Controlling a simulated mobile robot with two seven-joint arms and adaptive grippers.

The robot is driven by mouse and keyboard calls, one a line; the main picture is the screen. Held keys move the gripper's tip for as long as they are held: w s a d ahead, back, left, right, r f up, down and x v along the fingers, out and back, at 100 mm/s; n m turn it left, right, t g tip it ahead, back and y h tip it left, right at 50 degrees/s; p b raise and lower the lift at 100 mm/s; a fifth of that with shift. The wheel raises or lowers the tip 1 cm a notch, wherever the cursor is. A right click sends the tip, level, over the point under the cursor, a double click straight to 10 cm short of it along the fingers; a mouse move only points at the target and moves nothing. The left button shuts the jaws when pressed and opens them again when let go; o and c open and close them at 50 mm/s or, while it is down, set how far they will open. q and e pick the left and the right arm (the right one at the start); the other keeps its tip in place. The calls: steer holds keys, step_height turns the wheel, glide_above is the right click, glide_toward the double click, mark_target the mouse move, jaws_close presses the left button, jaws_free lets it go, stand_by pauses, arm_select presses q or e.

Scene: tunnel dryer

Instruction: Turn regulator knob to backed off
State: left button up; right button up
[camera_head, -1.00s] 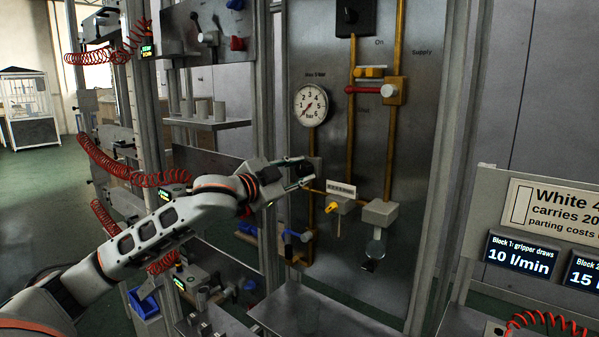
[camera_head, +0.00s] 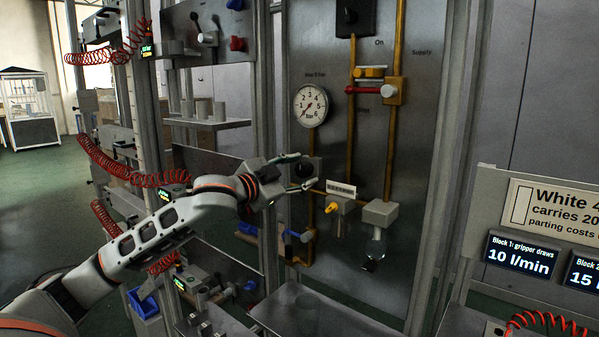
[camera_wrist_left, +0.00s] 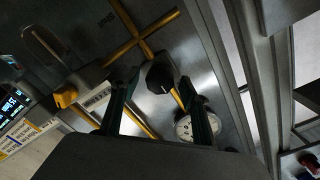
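The black round regulator knob (camera_head: 304,171) sits on the panel below the pressure gauge, partly hidden by my gripper. In the left wrist view the knob (camera_wrist_left: 160,78) lies between the two fingertips, with a gap visible on each side. My left gripper (camera_head: 303,172) is open at the knob; whether a finger touches it I cannot tell. The round white gauge (camera_head: 311,105) is marked in bar and also shows in the left wrist view (camera_wrist_left: 198,126). My right gripper is not in view.
A blue-handled valve (camera_head: 298,235) sits below my gripper. A red lever (camera_head: 364,90) is higher up. An upright post (camera_head: 268,90) stands left of the panel.

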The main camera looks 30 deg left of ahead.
arm_select(q)
steer(key=s+a, duration=0.1)
steer(key=s, duration=1.1)
stand_by(0.6)
steer(key=shift+r, duration=0.15)
stand_by(0.4)
